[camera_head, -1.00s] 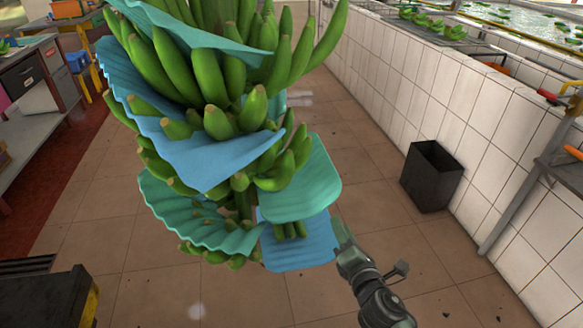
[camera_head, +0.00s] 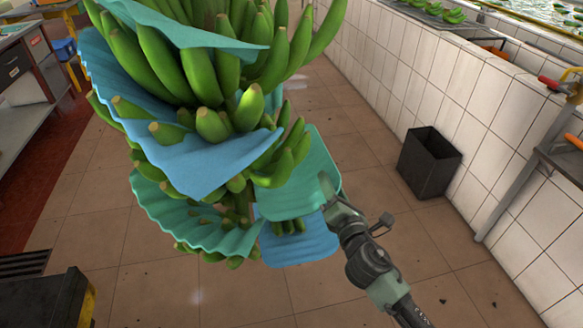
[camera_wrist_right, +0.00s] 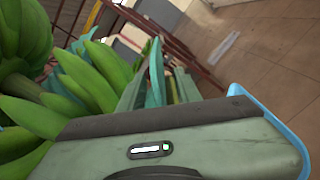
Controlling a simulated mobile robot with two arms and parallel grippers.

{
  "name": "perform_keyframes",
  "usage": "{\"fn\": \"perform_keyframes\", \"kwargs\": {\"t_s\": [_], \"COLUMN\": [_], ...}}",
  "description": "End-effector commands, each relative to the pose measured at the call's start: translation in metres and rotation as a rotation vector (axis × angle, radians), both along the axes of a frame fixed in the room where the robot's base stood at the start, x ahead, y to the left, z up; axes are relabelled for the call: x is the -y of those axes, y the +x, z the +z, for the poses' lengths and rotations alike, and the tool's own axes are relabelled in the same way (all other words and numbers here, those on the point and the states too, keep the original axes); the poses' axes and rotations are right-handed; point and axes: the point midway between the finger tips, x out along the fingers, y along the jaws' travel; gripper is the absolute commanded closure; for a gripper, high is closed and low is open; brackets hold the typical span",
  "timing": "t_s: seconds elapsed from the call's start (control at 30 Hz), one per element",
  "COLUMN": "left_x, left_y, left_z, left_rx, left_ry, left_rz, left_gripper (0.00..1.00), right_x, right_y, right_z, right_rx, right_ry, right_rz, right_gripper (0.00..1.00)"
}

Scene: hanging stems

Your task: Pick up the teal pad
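A flat teal pad (camera_head: 302,180) with rounded corners hangs at the right side of a green banana bunch in the head view. My right gripper (camera_head: 327,189) is at this pad's right edge and covers a little of it. In the right wrist view a thin teal edge (camera_wrist_right: 155,72) stands between the fingers, which look apart. I cannot tell whether either finger touches it. A wavy teal pad (camera_head: 185,220) hangs lower left, and another teal piece (camera_head: 185,32) lies at the top of the bunch. My left gripper is not in view.
The banana bunch (camera_head: 190,75) fills the upper middle. A blue pad (camera_head: 300,245) hangs just below the flat teal pad, and a larger blue sheet (camera_head: 205,160) is left of it. A black bin (camera_head: 429,165) stands by the tiled wall (camera_head: 455,110). The floor between is clear.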

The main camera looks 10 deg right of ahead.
Motion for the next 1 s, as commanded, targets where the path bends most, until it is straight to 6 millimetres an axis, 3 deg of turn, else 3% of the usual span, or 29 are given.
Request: {"fn": "perform_keyframes", "kwargs": {"t_s": [0.2,0.5,0.63,1.0], "left_x": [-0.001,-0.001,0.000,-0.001], "left_y": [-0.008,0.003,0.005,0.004], "left_z": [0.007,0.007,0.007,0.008], "left_rx": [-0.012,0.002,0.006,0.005], "left_ry": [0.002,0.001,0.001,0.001], "left_rz": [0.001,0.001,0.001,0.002], "left_gripper": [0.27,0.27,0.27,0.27], "right_x": [-0.002,-0.002,-0.002,-0.002], "right_y": [0.031,0.037,0.036,0.036], "right_z": [0.004,0.003,0.003,0.004], "right_rx": [0.001,0.001,0.001,0.001], "right_ry": [0.001,0.000,0.000,0.000], "right_rz": [-0.001,0.001,0.001,0.001], "right_gripper": [0.66,0.66,1.00,1.00]}}
